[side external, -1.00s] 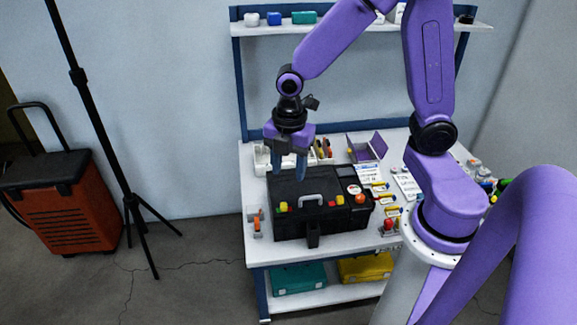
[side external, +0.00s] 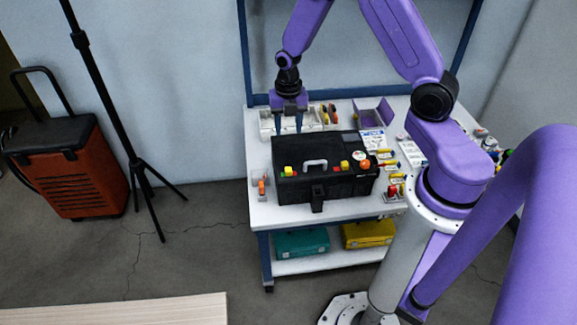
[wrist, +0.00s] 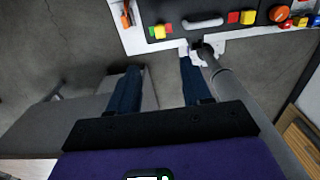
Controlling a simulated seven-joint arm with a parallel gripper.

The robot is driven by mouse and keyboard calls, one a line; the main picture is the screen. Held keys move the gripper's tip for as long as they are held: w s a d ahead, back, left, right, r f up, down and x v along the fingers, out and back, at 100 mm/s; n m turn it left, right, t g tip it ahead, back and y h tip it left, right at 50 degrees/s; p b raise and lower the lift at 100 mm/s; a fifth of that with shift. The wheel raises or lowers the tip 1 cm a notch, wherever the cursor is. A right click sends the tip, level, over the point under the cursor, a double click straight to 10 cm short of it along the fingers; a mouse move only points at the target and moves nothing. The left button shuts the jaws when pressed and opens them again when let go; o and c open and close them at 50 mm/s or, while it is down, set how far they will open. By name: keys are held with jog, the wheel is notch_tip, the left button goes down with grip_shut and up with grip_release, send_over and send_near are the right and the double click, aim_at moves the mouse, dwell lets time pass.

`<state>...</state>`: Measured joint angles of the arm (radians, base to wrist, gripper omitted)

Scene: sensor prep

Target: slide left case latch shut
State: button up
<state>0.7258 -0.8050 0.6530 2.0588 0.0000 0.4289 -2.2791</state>
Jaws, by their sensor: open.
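The black case (side external: 300,190) stands shut on the white workbench, with a grey handle (side external: 315,163) on top. At its left end is a small yellow block (side external: 288,171) with red and green beside it, which looks like the left latch. It also shows in the wrist view (wrist: 159,32). Whether it is slid across is too small to tell. My gripper (side external: 288,130) points down, open and empty, near the case's rear left and apart from the latch. The wrist view shows its two blue fingers (wrist: 160,95) spread, with nothing between them.
A second red and yellow pair (side external: 345,166) and an orange knob (side external: 365,164) sit at the case's right. An orange-handled item (side external: 262,187) lies left of the case. White bins (side external: 290,118) stand behind it. Labelled cards and small parts crowd the bench's right.

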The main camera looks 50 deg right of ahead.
aim_at(288, 169)
notch_tip(288, 169, down, 16)
jog(key=shift+f, duration=0.15)
dwell(0.6)
